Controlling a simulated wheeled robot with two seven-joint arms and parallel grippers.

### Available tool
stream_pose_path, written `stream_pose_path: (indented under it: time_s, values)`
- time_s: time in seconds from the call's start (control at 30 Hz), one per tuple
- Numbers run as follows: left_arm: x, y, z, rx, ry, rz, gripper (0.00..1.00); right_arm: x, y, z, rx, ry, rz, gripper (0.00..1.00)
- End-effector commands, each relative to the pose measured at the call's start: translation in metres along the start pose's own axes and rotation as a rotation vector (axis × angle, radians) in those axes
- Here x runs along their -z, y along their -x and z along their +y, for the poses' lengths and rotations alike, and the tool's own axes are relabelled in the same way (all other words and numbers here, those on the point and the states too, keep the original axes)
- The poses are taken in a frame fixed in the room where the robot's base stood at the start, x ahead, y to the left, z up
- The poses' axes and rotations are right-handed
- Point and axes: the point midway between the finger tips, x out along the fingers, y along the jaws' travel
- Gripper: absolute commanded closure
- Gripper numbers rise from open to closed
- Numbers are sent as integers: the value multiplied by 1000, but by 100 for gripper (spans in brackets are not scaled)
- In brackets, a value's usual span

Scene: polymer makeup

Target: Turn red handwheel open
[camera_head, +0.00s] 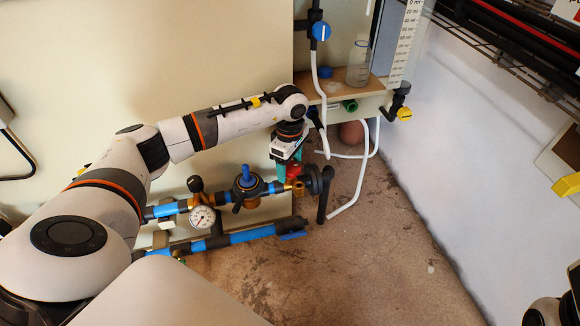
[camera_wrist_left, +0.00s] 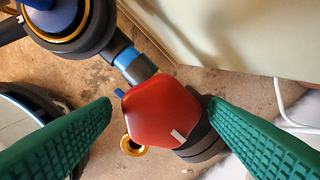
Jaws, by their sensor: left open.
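The red handwheel (camera_head: 293,168) sits on the pipe assembly low in the middle of the head view, partly hidden by my left gripper. In the left wrist view it is a large red faceted knob (camera_wrist_left: 162,112) with a small pale mark, beside a brass ring fitting (camera_wrist_left: 130,146). My left gripper (camera_head: 288,165) points down over it. Its two green ribbed fingers are spread wide in the left wrist view (camera_wrist_left: 160,104), one on each side of the knob. There is a gap on the left; whether the right finger touches cannot be told. My right gripper is not in view.
A pressure gauge (camera_head: 202,218) and a blue-topped valve (camera_head: 247,180) stand on the pipes left of the handwheel. A black vertical pipe (camera_head: 324,195) is close on its right. A shelf above holds a glass bottle (camera_head: 358,64). White hoses (camera_head: 352,190) hang nearby. The floor at right is mostly clear.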

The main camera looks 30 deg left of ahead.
Motion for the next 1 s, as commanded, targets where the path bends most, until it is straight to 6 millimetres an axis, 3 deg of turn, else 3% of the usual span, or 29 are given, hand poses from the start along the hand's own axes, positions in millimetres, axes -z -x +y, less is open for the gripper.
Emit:
stream_pose_path:
  time_s: [0.27,0.53,0.9,1.0]
  values:
    - [0,0,0,1,0,1,32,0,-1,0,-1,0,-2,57]
    - [0,0,0,0,-1,1,74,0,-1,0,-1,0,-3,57]
    - [1,2,0,-1,67,2,74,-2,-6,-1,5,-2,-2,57]
    - [1,4,0,-1,123,3,74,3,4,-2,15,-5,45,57]
